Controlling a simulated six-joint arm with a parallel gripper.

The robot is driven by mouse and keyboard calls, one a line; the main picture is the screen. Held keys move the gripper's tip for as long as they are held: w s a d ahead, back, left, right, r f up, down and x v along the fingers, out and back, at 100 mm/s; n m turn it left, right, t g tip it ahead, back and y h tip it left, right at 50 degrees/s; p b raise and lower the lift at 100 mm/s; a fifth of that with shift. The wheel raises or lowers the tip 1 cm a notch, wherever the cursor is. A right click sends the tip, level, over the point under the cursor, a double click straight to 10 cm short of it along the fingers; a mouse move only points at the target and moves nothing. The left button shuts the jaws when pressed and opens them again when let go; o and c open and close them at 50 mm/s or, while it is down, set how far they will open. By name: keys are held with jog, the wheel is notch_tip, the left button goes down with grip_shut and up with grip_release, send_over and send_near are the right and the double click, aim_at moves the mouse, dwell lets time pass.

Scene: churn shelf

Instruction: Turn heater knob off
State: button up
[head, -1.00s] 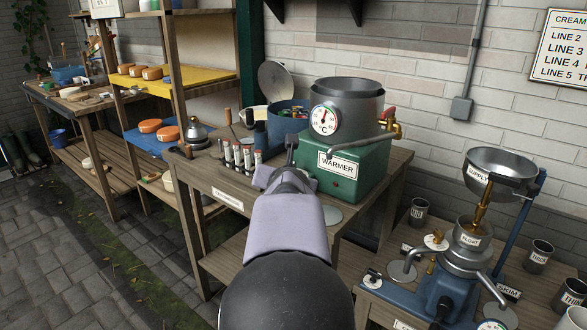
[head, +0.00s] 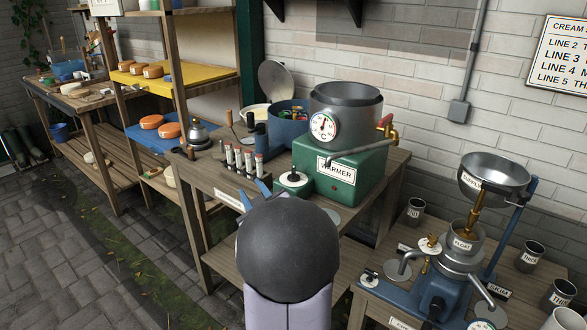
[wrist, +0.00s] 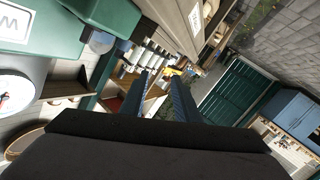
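The heater is a green box labelled WARMER (head: 345,175) with a metal pot and a round temperature dial on it. A black knob (head: 293,177) on a white disc sits on a green housing at the box's lower left front; its pointer setting is too small to read. My gripper (head: 268,188) is just left of and nearer than the knob, apart from it in the picture. In the wrist view my gripper (wrist: 162,82) shows two dark blue fingers spread apart with nothing between them. The WARMER box (wrist: 45,40) is at upper left there.
A blue tub (head: 288,113) stands behind. A brass tap (head: 387,130) sticks out right of the pot. The cream separator (head: 460,255) stands lower right.

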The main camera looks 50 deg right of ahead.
aim_at(294, 173)
jog(key=s+d+m+g+h, duration=0.1)
jog(key=s+d+m+h, duration=0.1)
jog(key=m, duration=0.1)
jog(key=s+d+m+g+h, duration=0.1)
jog(key=s+d+m+h, duration=0.1)
jog(key=s+m, duration=0.1)
jog(key=s+d+r+m+g+h+p, duration=0.1)
jog(key=s+d+m+h, duration=0.1)
jog(key=s+m, duration=0.1)
jog(key=shift+d+m+g, duration=0.3)
jog(key=shift+m+g, duration=0.1)
jog(key=shift+m, duration=0.1)
jog(key=shift+p+x, duration=0.65)
jog(key=shift+x, duration=3)
grip_shut()
